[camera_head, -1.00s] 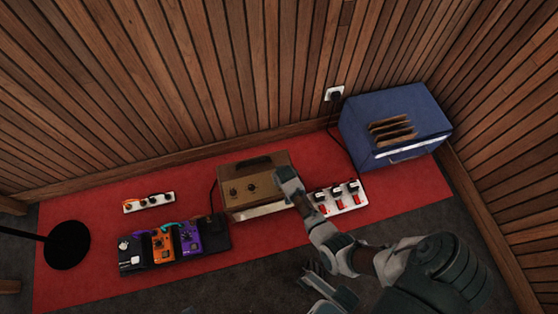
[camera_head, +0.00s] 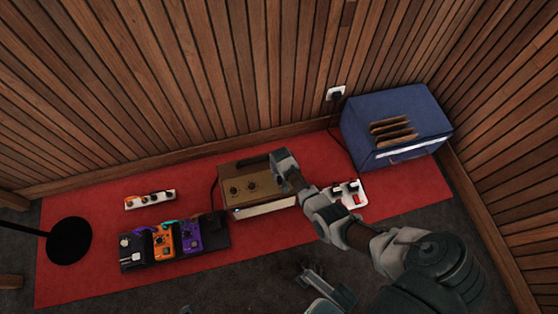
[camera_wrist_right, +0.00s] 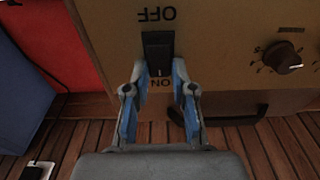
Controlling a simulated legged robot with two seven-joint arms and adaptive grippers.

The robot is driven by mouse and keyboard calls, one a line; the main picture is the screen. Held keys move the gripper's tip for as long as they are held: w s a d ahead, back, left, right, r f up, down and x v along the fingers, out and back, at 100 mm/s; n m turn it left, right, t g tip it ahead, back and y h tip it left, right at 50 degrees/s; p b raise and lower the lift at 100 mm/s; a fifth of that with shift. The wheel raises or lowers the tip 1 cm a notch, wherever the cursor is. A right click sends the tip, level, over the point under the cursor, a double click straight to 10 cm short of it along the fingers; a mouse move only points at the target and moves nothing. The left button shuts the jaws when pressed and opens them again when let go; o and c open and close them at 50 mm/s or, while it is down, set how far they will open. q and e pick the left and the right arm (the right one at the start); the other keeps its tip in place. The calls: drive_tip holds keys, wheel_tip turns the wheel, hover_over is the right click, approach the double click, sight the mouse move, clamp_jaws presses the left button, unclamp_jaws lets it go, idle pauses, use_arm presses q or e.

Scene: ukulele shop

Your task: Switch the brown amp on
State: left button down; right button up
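The brown amp (camera_head: 280,202) stands on the red rug, its knobbed face toward the head camera. In the right wrist view its face shows a black rocker switch (camera_wrist_right: 158,48), with OFF and ON lettered upside down at its two ends. My right gripper (camera_wrist_right: 158,70) is partly open, with blue-sided fingers on either side of the switch's ON end. Nothing is held between them. Contact with the switch cannot be told. In the head view my right gripper (camera_head: 283,162) covers the amp's right end and hides the switch.
A blue amp (camera_head: 400,130) stands to the right. A power strip (camera_head: 350,197) with red switches is partly behind my right arm. A pedalboard (camera_head: 215,232) with several pedals lies left. A round black stand base (camera_head: 69,241) sits at far left.

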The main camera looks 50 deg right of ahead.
sight(280, 178)
drive_tip(key=shift+o, duration=1.4)
wheel_tip(280, 178, up, 12)
drive_tip(key=s, duration=0.1)
drive_tip(key=shift+a+f, duration=0.15)
drive_tip(key=shift+a, duration=0.15)
